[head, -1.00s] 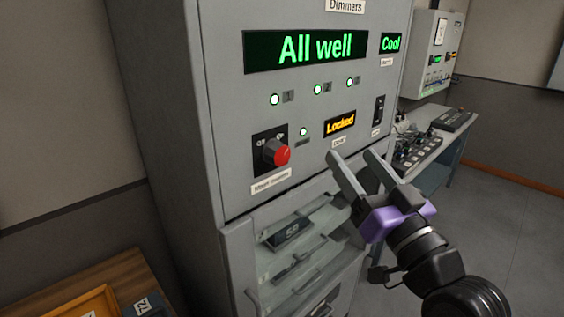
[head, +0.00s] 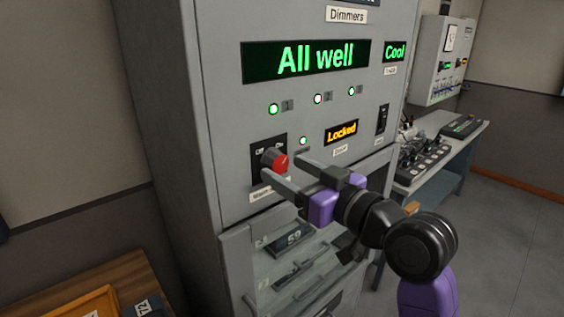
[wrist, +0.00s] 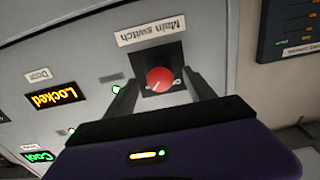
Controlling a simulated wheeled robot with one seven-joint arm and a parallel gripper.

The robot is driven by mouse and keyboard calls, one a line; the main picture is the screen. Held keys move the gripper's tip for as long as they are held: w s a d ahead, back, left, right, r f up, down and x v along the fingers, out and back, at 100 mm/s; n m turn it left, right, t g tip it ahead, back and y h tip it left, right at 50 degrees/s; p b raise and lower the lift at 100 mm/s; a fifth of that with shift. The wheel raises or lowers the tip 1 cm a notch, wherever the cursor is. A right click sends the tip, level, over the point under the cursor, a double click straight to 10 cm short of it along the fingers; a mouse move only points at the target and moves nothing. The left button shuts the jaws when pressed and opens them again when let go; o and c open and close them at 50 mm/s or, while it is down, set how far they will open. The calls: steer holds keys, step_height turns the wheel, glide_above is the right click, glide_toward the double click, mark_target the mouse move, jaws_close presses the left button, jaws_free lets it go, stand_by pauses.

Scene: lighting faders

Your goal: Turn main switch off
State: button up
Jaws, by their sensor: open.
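The main switch is a red rotary knob (head: 274,162) on a black plate on the grey dimmer cabinet (head: 225,100), with a "Main switch" label by it. In the wrist view the red knob (wrist: 160,80) lies between the two open fingers, a little beyond their tips. My gripper (head: 275,178) is open and empty in front of the knob, with one finger close below it. In the wrist view my gripper (wrist: 165,82) has a finger to each side of the knob. I cannot tell whether either finger touches it. The knob's exact pointer position is hard to read.
The cabinet shows a green "All well" display (head: 306,60), an amber "Locked" display (head: 341,132) and a black rocker switch (head: 382,118). A glazed door (head: 300,260) is below. A desk with a control board (head: 422,160) stands to the right.

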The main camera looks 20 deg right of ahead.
steer(key=shift+x, duration=1.25)
steer(key=c, duration=1.4)
steer(key=shift+o, duration=0.2)
